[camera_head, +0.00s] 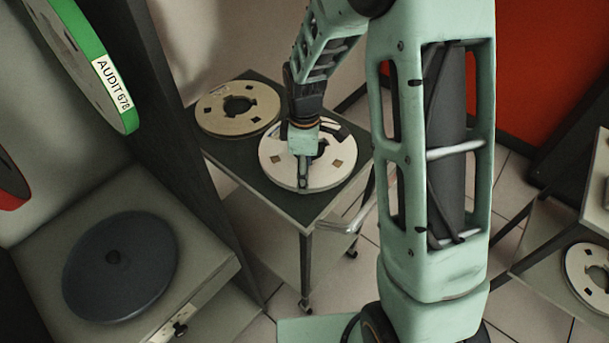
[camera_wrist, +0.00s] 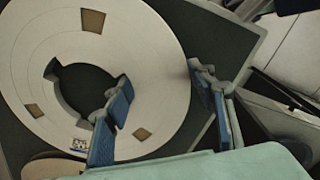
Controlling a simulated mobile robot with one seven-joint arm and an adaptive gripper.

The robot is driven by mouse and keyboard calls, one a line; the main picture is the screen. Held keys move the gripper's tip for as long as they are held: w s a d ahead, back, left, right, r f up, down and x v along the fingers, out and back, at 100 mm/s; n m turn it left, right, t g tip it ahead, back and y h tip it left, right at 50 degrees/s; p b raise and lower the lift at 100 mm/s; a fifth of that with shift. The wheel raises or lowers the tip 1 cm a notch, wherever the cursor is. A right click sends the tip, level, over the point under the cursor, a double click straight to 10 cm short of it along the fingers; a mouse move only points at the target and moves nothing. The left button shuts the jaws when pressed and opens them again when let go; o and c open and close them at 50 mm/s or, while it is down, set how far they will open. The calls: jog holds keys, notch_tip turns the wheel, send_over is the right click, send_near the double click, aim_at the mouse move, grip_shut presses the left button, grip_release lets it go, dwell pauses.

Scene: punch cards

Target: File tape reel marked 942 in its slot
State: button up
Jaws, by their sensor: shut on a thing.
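A cream tape reel (camera_head: 335,165) with a dark hub hole lies flat at the near right of a small dark-topped trolley (camera_head: 262,180). My gripper (camera_head: 303,178) reaches down over it from above. In the wrist view my gripper (camera_wrist: 162,85) has one blue-padded finger at the hub hole and the other outside the rim, shut across the band of the reel (camera_wrist: 165,60). A small blue-and-white mark shows at the reel's lower edge, too small to read. No 942 marking is legible. I cannot tell whether the reel is lifted off the trolley.
A second cream reel (camera_head: 215,108) lies at the trolley's back left. A dark turntable (camera_head: 120,267) stands at lower left. Another reel (camera_head: 585,270) lies on a stand at right. A red panel (camera_head: 540,60) is behind.

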jog(key=shift+w+r+p, duration=0.1)
jog(key=shift+r+p, duration=1.95)
jog(key=shift+r, duration=1)
notch_tip(320, 180, up, 13)
jog(key=p, duration=0.9)
